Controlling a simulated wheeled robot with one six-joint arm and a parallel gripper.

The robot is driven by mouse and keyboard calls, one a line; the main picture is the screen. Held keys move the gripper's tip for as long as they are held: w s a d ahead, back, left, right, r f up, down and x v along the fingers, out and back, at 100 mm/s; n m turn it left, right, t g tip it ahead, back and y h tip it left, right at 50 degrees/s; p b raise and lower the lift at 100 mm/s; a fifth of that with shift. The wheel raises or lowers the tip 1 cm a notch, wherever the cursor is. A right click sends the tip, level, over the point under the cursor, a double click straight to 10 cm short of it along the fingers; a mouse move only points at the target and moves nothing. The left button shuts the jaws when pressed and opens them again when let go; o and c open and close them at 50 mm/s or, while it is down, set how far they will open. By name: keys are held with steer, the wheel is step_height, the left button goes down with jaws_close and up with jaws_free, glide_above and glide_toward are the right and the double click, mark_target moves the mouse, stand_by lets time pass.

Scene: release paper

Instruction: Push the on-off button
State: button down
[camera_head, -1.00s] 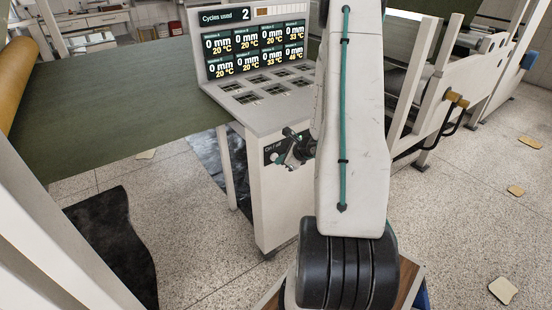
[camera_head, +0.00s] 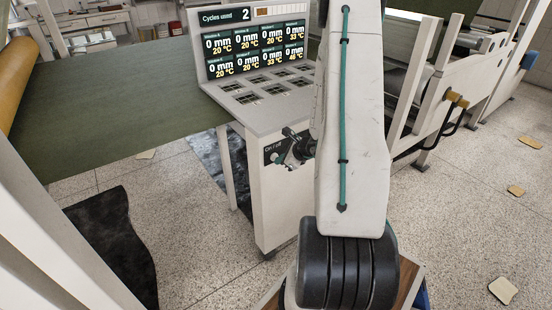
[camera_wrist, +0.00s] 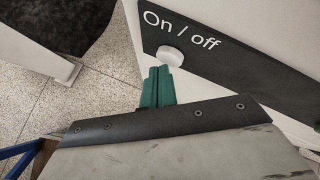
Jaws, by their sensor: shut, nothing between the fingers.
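The on-off button (camera_wrist: 170,56) is a round white knob on a dark panel (camera_wrist: 215,52) lettered "On / off", in the wrist view. My gripper (camera_wrist: 159,70) shows there as two green fingers held together, empty. Their tips are right at the button's lower left edge in the picture; I cannot tell whether they touch it. In the head view the dark "On / off" panel (camera_head: 271,151) is on the front of a white control cabinet (camera_head: 272,205). My gripper (camera_head: 278,157) is close in front of it, partly covering the panel and the button.
The cabinet carries a display (camera_head: 256,46) and a sloped key panel (camera_head: 262,88). A dark sheet (camera_head: 112,240) lies on the speckled floor (camera_head: 190,225). White machine frames (camera_head: 450,90) stand at the right.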

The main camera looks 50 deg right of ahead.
steer(key=s+a, duration=0.1)
steer(key=s, duration=0.5)
steer(key=shift+a, duration=0.2)
steer(key=shift+w, duration=0.1)
stand_by(0.6)
steer(key=s+a+r+n+g+y, duration=0.2)
steer(key=a+r+n+g+y, duration=0.15)
steer(key=a+r+n, duration=0.6)
steer(key=s+a+r+n+g+y, duration=0.3)
steer(key=a+r+n, duration=0.4)
steer(key=a, duration=0.6)
steer(key=s+a+r+n+g+h, duration=0.1)
steer(key=s+a+r+n+h, duration=0.2)
steer(key=s+a+r+n, duration=0.2)
steer(key=s+a+r+n+h, duration=0.4)
steer(key=s+a+r+n, duration=0.1)
steer(key=r+n, duration=0.4)
steer(key=shift+s+a+r+g, duration=0.4)
steer(key=shift+s+r, duration=0.3)
steer(key=shift+r, duration=0.2)
